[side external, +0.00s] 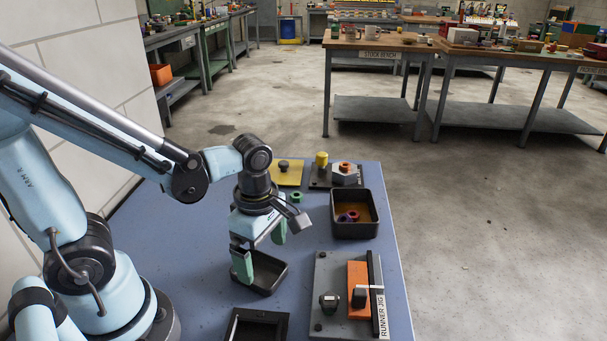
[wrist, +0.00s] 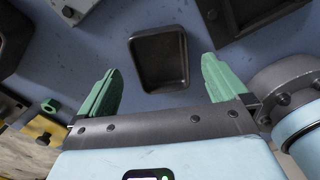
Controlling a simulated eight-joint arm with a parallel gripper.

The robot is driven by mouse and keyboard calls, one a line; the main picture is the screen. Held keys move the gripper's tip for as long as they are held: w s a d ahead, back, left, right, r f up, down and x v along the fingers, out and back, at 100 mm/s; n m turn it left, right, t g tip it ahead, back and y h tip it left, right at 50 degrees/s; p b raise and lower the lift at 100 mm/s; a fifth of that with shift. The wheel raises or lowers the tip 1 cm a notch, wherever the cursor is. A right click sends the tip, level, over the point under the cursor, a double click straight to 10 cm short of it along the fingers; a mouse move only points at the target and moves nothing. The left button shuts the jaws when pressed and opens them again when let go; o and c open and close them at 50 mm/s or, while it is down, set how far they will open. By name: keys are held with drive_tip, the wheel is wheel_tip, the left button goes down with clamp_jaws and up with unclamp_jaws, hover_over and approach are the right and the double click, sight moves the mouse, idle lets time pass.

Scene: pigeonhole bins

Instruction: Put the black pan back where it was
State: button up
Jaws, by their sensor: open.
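The black pan (side external: 270,273) is an empty, shallow tray lying on the blue table below my gripper. It also shows in the wrist view (wrist: 160,62), ahead of and between the two green fingers. My gripper (side external: 262,260) is open, with nothing between its fingers. In the side view its near finger overlaps the pan's left rim, and I cannot tell whether it touches. In the wrist view my gripper (wrist: 160,70) has clear space between the fingertips.
A deeper black bin (side external: 337,228) with rings stands behind right. The runner jig (side external: 332,268) with an orange block (side external: 357,272) is to the right. A black frame (side external: 236,325) is in front. A green nut (side external: 296,196) and yellow plate (side external: 293,178) lie behind. Free table lies left.

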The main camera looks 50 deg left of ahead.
wheel_tip(320, 180, up, 8)
drive_tip(key=r+m+t, duration=0.1)
drive_tip(key=m+t, duration=0.6)
drive_tip(key=m, duration=1.5)
hover_over(271, 267)
drive_tip(key=w+a, duration=0.1)
drive_tip(key=w, duration=0.1)
drive_tip(key=shift+a, duration=0.1)
